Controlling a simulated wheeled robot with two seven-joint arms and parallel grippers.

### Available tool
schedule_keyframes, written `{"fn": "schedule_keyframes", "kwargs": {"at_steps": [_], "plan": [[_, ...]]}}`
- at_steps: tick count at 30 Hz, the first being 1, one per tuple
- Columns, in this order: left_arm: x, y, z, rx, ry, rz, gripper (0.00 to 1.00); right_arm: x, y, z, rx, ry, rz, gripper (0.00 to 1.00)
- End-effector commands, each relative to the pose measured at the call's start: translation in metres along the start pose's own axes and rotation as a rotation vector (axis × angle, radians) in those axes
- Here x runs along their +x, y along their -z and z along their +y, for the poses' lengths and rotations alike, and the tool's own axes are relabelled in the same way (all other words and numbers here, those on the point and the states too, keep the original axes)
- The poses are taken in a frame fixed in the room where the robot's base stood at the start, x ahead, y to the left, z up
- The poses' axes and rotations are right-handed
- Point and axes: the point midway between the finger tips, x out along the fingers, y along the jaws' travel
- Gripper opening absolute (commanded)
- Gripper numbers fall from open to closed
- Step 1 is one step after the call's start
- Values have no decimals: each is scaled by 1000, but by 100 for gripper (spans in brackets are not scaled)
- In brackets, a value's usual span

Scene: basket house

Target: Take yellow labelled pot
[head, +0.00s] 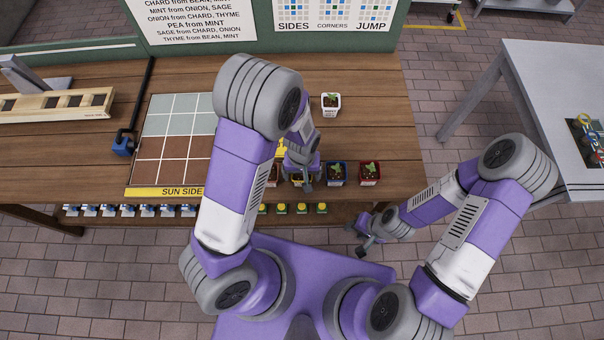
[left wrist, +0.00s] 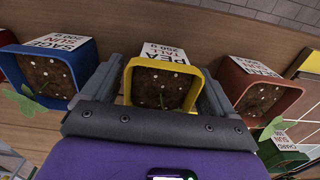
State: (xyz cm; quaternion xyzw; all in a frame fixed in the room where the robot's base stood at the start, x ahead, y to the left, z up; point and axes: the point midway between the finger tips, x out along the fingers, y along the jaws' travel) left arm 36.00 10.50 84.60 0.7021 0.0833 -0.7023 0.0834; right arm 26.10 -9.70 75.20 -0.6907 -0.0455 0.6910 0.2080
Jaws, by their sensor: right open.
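The yellow pot (left wrist: 165,88) holds dark soil, and its white label (left wrist: 167,51) reads PEA TALL. In the left wrist view it sits between the two fingers of my left gripper (left wrist: 162,85), which lie close along its sides. In the head view the yellow pot (head: 297,182) is mostly hidden under my left gripper (head: 303,172). It stands in the row at the table's front edge. My right gripper (head: 360,238) is open and empty, in front of the table and below its edge.
A blue pot (head: 336,174) and a red pot (head: 370,174) stand right of the yellow pot; another red pot (left wrist: 263,98) is on its other side. A white pot (head: 331,104) stands farther back. A tiled planting grid (head: 175,127) lies left. The table's right part is clear.

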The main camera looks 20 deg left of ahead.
Motion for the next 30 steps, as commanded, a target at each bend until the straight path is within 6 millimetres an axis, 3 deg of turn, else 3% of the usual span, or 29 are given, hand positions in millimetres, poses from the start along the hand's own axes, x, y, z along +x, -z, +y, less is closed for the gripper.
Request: {"fn": "schedule_keyframes", "kwargs": {"at_steps": [1,11,20,30], "plan": [[0,0,0,0,0,0,79,0,0,0,0,0,0,43],[0,0,0,0,0,1,30,0,0,0,0,0,0,43],[-9,1,1,1,-1,3,30,-2,0,-1,0,0,0,43],[-75,1,1,2,-3,4,30,-19,-1,-7,0,0,0,43]]}}
